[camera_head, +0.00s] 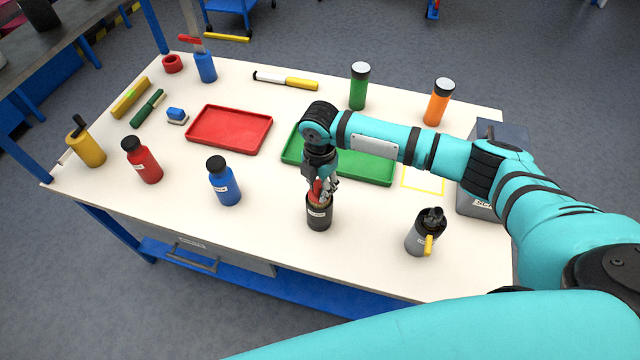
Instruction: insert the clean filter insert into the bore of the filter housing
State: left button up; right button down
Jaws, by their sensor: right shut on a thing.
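My right gripper (321,186) points down at the mouth of a black, labelled cup (319,217) near the table's front edge. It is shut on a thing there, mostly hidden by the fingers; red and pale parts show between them. I cannot tell whether this is the clean filter insert or something standing in the cup. A grey canister (419,239) with a black top and a yellow lever stands upright to the right; it may be the filter housing, but its bore cannot be made out. My left gripper is not in view.
A green tray (292,157) lies behind my right gripper, partly under the arm. A red tray (228,130) lies left of it. Blue (224,186) and red (146,164) bottles stand at left, green (358,89) and orange (438,105) cylinders at the back. Table between cup and canister is clear.

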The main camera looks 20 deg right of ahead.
jog(key=shift+f+b, duration=0.4)
jog(key=shift+f, duration=0.4)
jog(key=c, duration=0.9)
grip_release()
jog(key=shift+c, duration=0.2)
jog(key=shift+r, duration=0.2)
notch_tip(320, 180, up, 12)
jog(key=shift+f, duration=0.2)
